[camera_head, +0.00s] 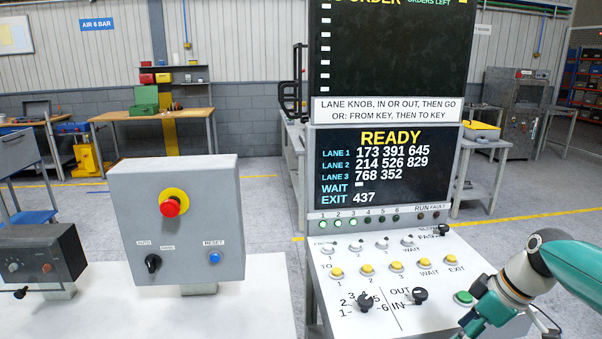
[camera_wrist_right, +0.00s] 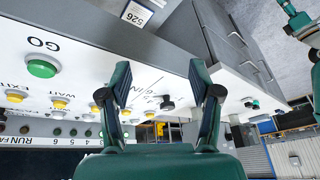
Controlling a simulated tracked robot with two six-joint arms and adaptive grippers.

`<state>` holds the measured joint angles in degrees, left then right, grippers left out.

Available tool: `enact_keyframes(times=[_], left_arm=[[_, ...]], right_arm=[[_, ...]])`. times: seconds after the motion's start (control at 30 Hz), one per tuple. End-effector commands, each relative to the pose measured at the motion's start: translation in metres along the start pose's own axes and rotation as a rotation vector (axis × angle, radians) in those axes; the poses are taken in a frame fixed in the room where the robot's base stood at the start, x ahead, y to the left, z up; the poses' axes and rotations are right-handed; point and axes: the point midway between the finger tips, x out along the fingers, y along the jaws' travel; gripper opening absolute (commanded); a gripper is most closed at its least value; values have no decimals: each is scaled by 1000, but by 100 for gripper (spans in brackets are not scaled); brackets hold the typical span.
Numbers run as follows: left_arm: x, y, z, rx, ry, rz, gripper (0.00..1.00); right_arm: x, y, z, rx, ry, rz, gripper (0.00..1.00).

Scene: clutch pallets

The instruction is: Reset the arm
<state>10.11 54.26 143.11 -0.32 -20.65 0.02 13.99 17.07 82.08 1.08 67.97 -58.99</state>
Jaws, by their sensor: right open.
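My right arm (camera_head: 530,272) enters the head view from the right. Its gripper (camera_head: 480,316) is low over the right edge of the white control panel (camera_head: 440,262), beside the green GO button (camera_head: 463,297). In the right wrist view the gripper (camera_wrist_right: 158,74) has its two fingers wide apart with nothing between them. The green GO button (camera_wrist_right: 42,66) is off to the left there, apart from the fingers. A grey box (camera_head: 130,215) at the left carries a blue button labelled RESET (camera_head: 214,257). My left gripper is not in the head view.
The display (camera_head: 388,172) reads READY. The panel has several yellow buttons (camera_head: 396,265), a lane knob (camera_head: 365,303) and an IN/OUT knob (camera_head: 420,295). The grey box also has a red stop button (camera_head: 170,207) and a black selector (camera_head: 152,264). A dark control box (camera_head: 40,258) is far left.

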Motion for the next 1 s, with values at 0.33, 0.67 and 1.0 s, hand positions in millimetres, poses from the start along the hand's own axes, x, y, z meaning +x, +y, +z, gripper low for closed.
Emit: enact_keyframes(times=[0.33,0.67,1.0], left_arm=[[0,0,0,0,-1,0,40],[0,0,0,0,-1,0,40],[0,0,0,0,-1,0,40]], right_arm=[[158,-30,14,256,-45,-47,63],[334,-173,96,693,-128,-85,63],[361,-263,152,942,-159,-83,63]])
